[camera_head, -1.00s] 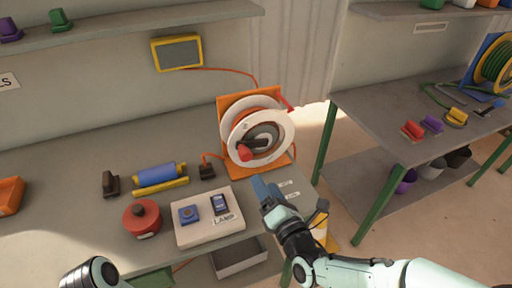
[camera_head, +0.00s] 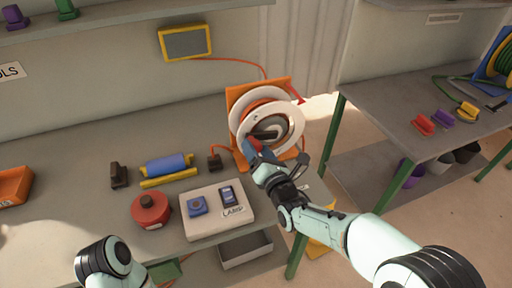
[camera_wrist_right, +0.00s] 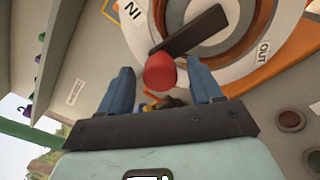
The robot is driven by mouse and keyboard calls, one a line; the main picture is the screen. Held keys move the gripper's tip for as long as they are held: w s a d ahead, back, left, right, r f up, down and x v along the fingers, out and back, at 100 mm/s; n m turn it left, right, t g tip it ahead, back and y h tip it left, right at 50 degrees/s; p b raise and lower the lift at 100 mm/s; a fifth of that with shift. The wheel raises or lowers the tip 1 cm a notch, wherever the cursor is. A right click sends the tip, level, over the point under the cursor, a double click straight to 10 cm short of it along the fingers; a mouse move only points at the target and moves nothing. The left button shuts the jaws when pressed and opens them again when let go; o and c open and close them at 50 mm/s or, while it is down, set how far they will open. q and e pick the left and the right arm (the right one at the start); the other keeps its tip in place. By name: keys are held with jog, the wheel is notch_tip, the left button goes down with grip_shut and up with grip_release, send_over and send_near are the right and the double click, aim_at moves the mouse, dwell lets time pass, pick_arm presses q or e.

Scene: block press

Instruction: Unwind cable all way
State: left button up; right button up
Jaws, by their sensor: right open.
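The cable reel (camera_head: 285,105), white discs with orange cable on an orange stand, stands at the bench's right end. Its dark crank (camera_wrist_right: 195,32) ends in a red knob (camera_wrist_right: 160,72). My right gripper (camera_head: 252,148) is at the reel's lower left. In the wrist view my right gripper (camera_wrist_right: 161,84) is open, with the red knob between its fingertips and a gap on both sides. The reel face carries the words IN and OUT. An orange lead runs left to a small black plug block (camera_head: 214,162). My left arm shows at the bottom, but its fingers do not.
A yellow-framed screen (camera_head: 186,42) hangs behind. A second bench (camera_head: 385,115) stands right.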

jog(key=shift+w+a, duration=0.25)
jog(key=shift+w, duration=0.45)
grip_shut()
